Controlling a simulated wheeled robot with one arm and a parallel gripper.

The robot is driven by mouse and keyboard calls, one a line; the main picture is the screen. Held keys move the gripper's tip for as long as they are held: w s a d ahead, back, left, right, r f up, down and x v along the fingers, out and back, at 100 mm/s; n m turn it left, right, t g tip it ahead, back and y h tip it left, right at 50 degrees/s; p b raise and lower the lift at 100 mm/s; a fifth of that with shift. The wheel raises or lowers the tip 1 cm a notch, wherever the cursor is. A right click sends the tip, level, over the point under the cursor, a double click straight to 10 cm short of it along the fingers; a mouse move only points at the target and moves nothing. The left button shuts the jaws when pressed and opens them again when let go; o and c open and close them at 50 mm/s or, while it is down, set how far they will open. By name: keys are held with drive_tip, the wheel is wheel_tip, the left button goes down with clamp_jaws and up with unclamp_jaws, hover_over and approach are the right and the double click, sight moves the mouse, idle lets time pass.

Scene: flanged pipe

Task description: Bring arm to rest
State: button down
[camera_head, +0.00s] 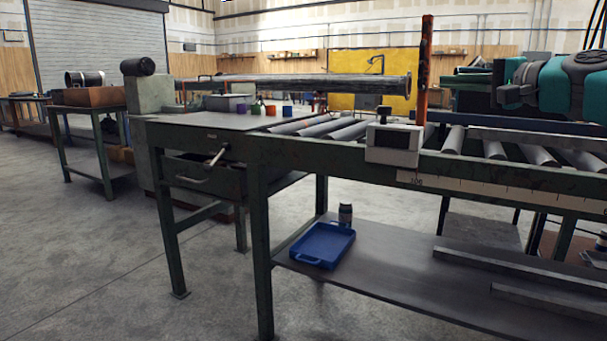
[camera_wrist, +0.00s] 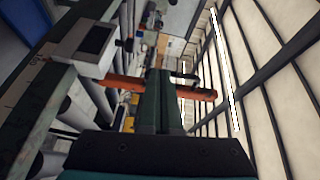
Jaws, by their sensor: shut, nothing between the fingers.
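My arm, teal and dark grey, reaches in from the right edge in the head view, above the roller table (camera_head: 205,124). My gripper (camera_head: 462,82) points left there, raised above the rollers. In the wrist view my gripper (camera_wrist: 160,75) shows two dark green fingers pressed together with nothing between them. An upright orange post (camera_head: 425,70) stands just left of the gripper in the head view. In the wrist view the orange post (camera_wrist: 122,82) crosses behind the fingers. Whether they touch cannot be told.
A long flanged pipe (camera_head: 300,82) lies level above the table's left part. A white box with a screen (camera_head: 393,143) is fixed to the table's front rail. Several small coloured cups stand on the tabletop. A blue tray (camera_head: 322,244) lies on the lower shelf. Open floor lies front left.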

drive_tip(key=s+a+f+n+g, duration=0.1)
drive_tip(key=a+f+n+g, duration=0.15)
drive_tip(key=a+f, duration=0.35)
drive_tip(key=s+a+f+n+g, duration=0.1)
drive_tip(key=a+f+g, duration=0.25)
drive_tip(key=a, duration=0.55)
drive_tip(key=s+a+f+n+g+h+p, duration=0.1)
drive_tip(key=s+a+f+g, duration=0.1)
drive_tip(key=s+a+f, duration=0.35)
drive_tip(key=s+a+f+n+g, duration=0.2)
drive_tip(key=s+a+f, duration=0.1)
drive_tip(key=f, duration=0.5)
drive_tip(key=s+a+f+n+g+h+p, duration=0.1)
drive_tip(key=s+a+f+n+g+h, duration=0.15)
drive_tip(key=s+f, duration=0.9)
drive_tip(key=s+d+f+g+h, duration=0.2)
drive_tip(key=s+d+f, duration=0.2)
drive_tip(key=s, duration=0.5)
drive_tip(key=s+d+f+n+g+h, duration=0.1)
drive_tip(key=s+d+f+g+h, duration=0.2)
drive_tip(key=s+f, duration=0.5)
drive_tip(key=shift+s+d+f+n+p, duration=0.25)
drive_tip(key=shift+s+d+n+p, duration=0.1)
drive_tip(key=shift+s+p, duration=0.1)
